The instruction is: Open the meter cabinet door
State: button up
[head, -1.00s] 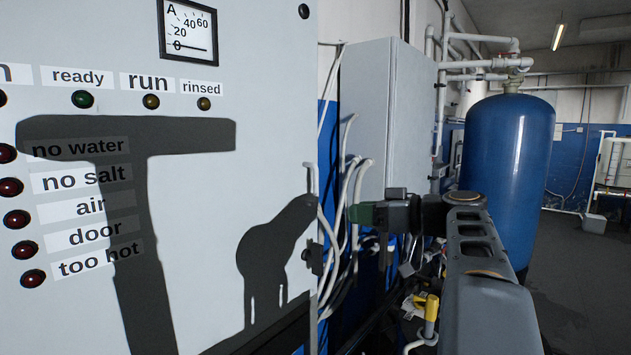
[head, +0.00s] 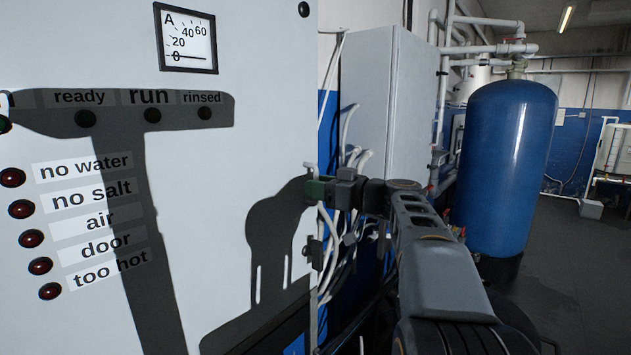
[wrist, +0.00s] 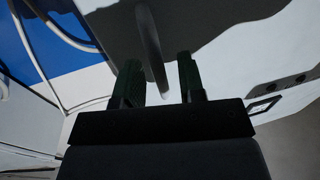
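The meter cabinet's grey-white door (head: 215,140) fills the left of the head view and appears shut. A slim upright handle (head: 309,167) sits at its right edge, mostly hidden by my gripper. My gripper (head: 317,189), with green-tinted fingertips, is at that handle. In the wrist view, the two dark fingers of my gripper (wrist: 159,82) are spread apart. The grey handle bar (wrist: 150,45) runs between them, with a gap on both sides, so it is not clamped. The bar's lower end lies close to the gripper's palm.
A dark latch-like fitting (head: 313,250) sits on the door edge below the handle. Pale hoses (head: 350,150) hang beside a grey wall box (head: 385,100). A blue tank (head: 510,160) stands at right, with open floor (head: 575,260) beyond.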

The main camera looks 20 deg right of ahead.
jog(key=shift+w+a, duration=0.25)
jog(key=shift+w, duration=0.1)
jog(key=shift+c, duration=0.4)
grip_shut()
